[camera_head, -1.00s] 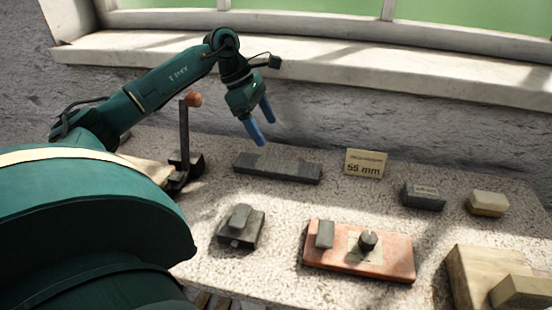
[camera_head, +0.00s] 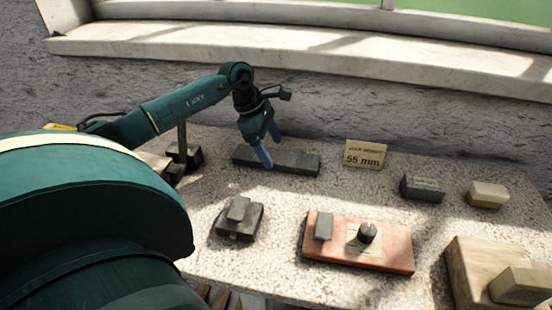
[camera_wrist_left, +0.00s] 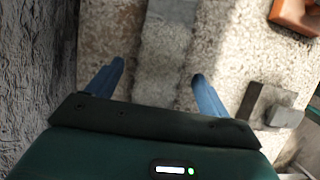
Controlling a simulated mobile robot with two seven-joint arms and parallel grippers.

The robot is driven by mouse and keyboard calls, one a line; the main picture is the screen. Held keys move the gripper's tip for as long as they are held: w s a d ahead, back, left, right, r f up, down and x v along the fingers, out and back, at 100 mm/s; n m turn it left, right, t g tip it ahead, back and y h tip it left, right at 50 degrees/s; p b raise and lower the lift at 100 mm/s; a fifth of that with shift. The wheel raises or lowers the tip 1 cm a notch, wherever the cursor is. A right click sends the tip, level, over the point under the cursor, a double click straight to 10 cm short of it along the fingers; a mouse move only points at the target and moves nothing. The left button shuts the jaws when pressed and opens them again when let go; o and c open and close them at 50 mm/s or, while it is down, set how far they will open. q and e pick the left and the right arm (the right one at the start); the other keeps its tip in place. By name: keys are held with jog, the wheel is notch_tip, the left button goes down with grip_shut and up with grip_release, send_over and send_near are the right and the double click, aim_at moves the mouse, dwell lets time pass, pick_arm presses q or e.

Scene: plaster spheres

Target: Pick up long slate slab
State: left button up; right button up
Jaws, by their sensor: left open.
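The long slate slab (camera_head: 304,162) is a dark grey bar lying flat near the back of the speckled table, below the wall. My left gripper (camera_head: 270,148) is over the slab's left-middle part, fingers pointing down, open with nothing held. One blue finger shows in front of the slab and the other behind it. In the left wrist view the slab (camera_wrist_left: 165,45) runs lengthwise between the two spread fingers of the gripper (camera_wrist_left: 158,72). Whether the fingertips reach down beside the slab or stay just above it, I cannot tell. My right gripper is not in view.
A "55 mm" card (camera_head: 365,154) stands right of the slab. A dark block (camera_head: 423,188) and a pale block (camera_head: 488,194) lie further right. In front are a small dark fixture (camera_head: 238,219) and a reddish board (camera_head: 350,251). A dark stand (camera_head: 184,156) is left.

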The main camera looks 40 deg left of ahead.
pick_arm(q)
jog(key=shift+x, duration=1.15)
jog(key=shift+c, duration=0.3)
jog(key=c, duration=1.5)
jog(key=shift+w+r, duration=0.1)
jog(key=shift+r, duration=0.05)
jog(key=shift+c, duration=0.7)
